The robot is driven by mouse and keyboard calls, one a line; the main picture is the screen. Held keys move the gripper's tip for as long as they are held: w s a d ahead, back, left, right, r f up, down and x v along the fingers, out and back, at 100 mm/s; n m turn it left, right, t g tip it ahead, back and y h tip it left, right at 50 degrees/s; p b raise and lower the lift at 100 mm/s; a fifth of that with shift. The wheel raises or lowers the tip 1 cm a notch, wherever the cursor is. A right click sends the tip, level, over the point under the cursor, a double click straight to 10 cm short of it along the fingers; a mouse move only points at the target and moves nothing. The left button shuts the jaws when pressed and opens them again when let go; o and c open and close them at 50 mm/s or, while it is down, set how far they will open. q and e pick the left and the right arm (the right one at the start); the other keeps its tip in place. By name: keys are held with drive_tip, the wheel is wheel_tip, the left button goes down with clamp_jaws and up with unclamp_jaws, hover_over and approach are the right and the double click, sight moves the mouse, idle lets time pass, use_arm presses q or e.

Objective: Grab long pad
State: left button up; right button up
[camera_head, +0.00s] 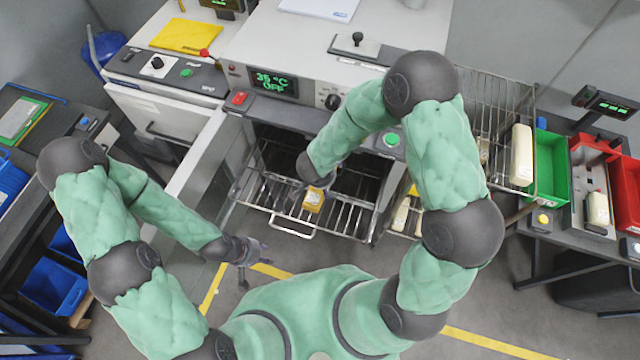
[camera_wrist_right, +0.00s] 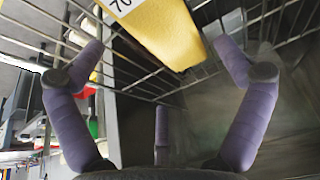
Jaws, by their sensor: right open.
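A yellow pad (camera_head: 314,198) with a white label lies on the wire rack in the open oven. In the right wrist view the yellow pad (camera_wrist_right: 165,32) is long, its label reads "70", and it lies ahead of my right gripper (camera_wrist_right: 166,62). The right gripper's purple fingers are spread apart and empty, with the pad's near end between and beyond them. In the head view the right forearm reaches down over the rack and largely hides that gripper. My left gripper (camera_head: 254,264) hangs low left of the rack, fingers apart and empty.
The oven (camera_head: 295,60) stands behind the pulled-out wire rack (camera_head: 345,215), with its open door at left. Cream pads lie on a side rack (camera_head: 500,105) and by the red bins (camera_head: 628,190). A green bin (camera_head: 551,165) stands at right. Floor in front is clear.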

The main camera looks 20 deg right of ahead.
drive_tip(key=x, duration=0.3)
drive_tip(key=b+x, duration=0.1)
drive_tip(key=x, duration=0.1)
drive_tip(key=shift+w+f, duration=0.3)
drive_tip(key=shift+w, duration=0.05)
drive_tip(key=c, duration=1.2)
